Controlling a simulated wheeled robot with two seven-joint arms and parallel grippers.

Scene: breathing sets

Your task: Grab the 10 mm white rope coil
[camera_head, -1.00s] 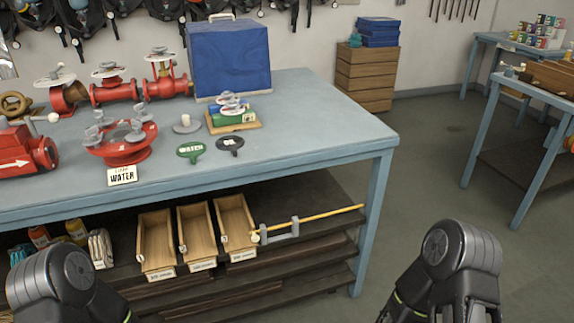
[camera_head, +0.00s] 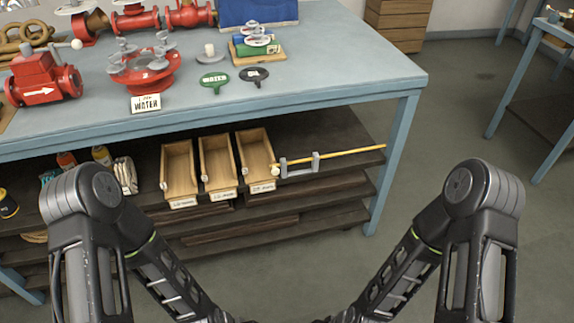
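A pale, looped bundle (camera_head: 125,175) that may be the white rope coil lies on the upper shelf under the workbench, left of the wooden bins. Its diameter cannot be read, and I cannot tell for sure that it is rope. A tan coil (camera_head: 35,237) lies lower at the far left, partly hidden by my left arm. My two arms come in from the sides and their forearms slope down to the bottom middle of the view. Both grippers are below the picture edge. Nothing is seen held.
The blue workbench (camera_head: 330,88) carries red valves and tags. Three wooden bins (camera_head: 217,168) and a yellow rod in a grey holder (camera_head: 300,165) are on the shelf. A bench leg (camera_head: 392,160) stands at the shelf's right end. The floor at right is clear.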

